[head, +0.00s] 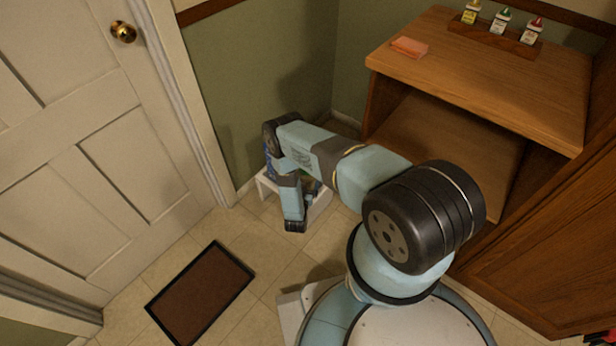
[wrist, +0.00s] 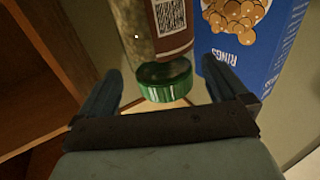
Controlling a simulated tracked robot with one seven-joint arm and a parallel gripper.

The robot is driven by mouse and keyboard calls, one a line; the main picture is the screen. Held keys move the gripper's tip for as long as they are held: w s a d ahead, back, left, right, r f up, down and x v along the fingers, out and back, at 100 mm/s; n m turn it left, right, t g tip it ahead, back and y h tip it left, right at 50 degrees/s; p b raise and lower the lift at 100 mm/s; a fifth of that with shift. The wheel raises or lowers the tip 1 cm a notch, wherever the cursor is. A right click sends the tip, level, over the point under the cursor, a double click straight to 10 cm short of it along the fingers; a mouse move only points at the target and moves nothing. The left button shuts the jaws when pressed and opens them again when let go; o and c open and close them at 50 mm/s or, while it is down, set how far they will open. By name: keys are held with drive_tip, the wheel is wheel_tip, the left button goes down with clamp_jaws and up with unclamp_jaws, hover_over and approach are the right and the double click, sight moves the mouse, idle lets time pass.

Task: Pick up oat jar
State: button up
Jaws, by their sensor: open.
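The oat jar (wrist: 143,32) is clear, with pale oats inside, a brown label with a barcode, and a green ribbed lid (wrist: 165,82). In the wrist view its lid end points toward my gripper (wrist: 163,63). My gripper is open, with one finger on each side of the lid and a visible gap on both sides. The jar's far end is cut off by the top edge of the wrist view. In the head view my arm hides most of the jar and the fingers.
A blue cereal box (wrist: 243,45) marked "RINGS" stands close at the jar's right in the wrist view. A small white stool (head: 318,207) is under my arm. A wooden shelf unit (head: 480,75) stands at right, a door (head: 80,130) at left, a brown mat (head: 200,295) on the floor.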

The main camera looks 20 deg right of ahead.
drive_tip(key=x, duration=0.4)
drive_tip(key=shift+w+d+r, duration=0.15)
drive_tip(key=shift+w, duration=0.25)
drive_tip(key=shift+c, duration=0.5)
drive_tip(key=c, duration=1)
drive_tip(key=shift+r, duration=0.1)
